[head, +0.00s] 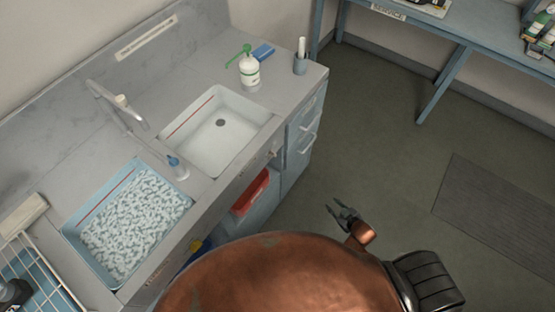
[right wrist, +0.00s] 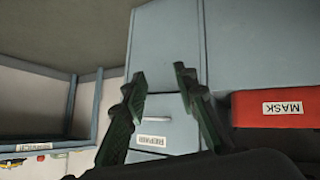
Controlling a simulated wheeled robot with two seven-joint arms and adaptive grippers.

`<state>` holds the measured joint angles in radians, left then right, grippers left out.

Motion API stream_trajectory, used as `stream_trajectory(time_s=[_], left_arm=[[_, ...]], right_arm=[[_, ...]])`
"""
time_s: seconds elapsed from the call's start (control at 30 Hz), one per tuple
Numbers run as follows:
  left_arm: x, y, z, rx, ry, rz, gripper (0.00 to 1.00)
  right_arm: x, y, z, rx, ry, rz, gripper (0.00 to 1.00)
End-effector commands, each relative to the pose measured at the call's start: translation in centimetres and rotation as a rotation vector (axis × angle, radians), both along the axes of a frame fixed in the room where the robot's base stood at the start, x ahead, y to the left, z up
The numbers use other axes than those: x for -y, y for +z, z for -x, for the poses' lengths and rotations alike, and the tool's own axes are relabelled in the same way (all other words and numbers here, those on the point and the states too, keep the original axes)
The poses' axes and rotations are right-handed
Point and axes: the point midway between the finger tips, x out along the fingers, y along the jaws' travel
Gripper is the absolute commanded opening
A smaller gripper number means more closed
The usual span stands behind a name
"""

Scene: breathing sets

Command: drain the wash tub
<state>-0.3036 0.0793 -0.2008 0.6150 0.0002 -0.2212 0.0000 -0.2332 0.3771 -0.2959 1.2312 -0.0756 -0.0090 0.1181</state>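A light blue tub (head: 70,238) is set in the grey counter at the left. White foam or suds (head: 135,222) fill it, and its bottom and any drain are hidden. A white basin (head: 232,150) beside it looks empty, with a dark drain (head: 220,123) showing. A small blue-topped fitting (head: 176,166) stands between the two. My right gripper (head: 345,213) is over the floor, right of the counter front and apart from it. In the right wrist view, its two dark green fingers (right wrist: 164,95) are spread with nothing between them. My left gripper is not seen.
A faucet (head: 118,105) rises behind the basins. A white bottle (head: 249,70) and a grey cup (head: 300,62) stand at the counter's far right. A red box (right wrist: 283,109) labelled MASK sits under the counter. A wire rack (head: 40,272) is at lower left.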

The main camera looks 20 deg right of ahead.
Motion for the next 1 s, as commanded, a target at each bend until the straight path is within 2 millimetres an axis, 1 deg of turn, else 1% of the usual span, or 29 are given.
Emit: stream_trajectory(time_s=[0.03, 0.07, 0.1, 0.13, 0.17, 0.2, 0.27, 0.3, 0.4, 0.5, 0.6, 0.67, 1.0], left_arm=[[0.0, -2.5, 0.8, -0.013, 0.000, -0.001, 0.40], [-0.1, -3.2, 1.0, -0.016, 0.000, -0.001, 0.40], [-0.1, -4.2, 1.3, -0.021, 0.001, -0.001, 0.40], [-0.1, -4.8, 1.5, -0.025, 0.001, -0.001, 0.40], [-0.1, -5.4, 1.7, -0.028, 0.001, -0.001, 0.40], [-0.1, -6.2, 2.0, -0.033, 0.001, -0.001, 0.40], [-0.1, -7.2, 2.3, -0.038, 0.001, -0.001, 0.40], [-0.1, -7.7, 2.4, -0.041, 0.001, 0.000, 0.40], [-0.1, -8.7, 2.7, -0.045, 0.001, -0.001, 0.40], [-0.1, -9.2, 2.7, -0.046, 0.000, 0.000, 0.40], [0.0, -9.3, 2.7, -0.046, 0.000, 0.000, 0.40], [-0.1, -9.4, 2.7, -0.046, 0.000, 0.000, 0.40], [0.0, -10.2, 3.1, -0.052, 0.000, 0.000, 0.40]], right_arm=[[-1.2, 2.9, -4.0, 0.110, 0.071, -0.005, 0.27], [-2.2, 5.3, -6.0, 0.173, 0.112, -0.011, 0.27], [-3.8, 8.5, -8.1, 0.251, 0.166, -0.023, 0.27], [-5.1, 10.9, -9.4, 0.306, 0.208, -0.035, 0.27], [-6.5, 13.2, -10.3, 0.357, 0.249, -0.046, 0.27], [-8.3, 16.1, -11.2, 0.420, 0.301, -0.062, 0.27], [-11.0, 20.0, -11.9, 0.501, 0.376, -0.087, 0.27], [-12.6, 22.3, -12.0, 0.547, 0.421, -0.105, 0.27], [-15.8, 26.6, -11.5, 0.630, 0.508, -0.139, 0.27], [-17.7, 29.2, -10.9, 0.677, 0.560, -0.164, 0.27], [-18.7, 30.4, -10.9, 0.697, 0.582, -0.174, 0.27], [-19.1, 30.6, -11.3, 0.703, 0.585, -0.175, 0.27], [-22.3, 30.5, -15.4, 0.701, 0.582, -0.174, 0.27]])
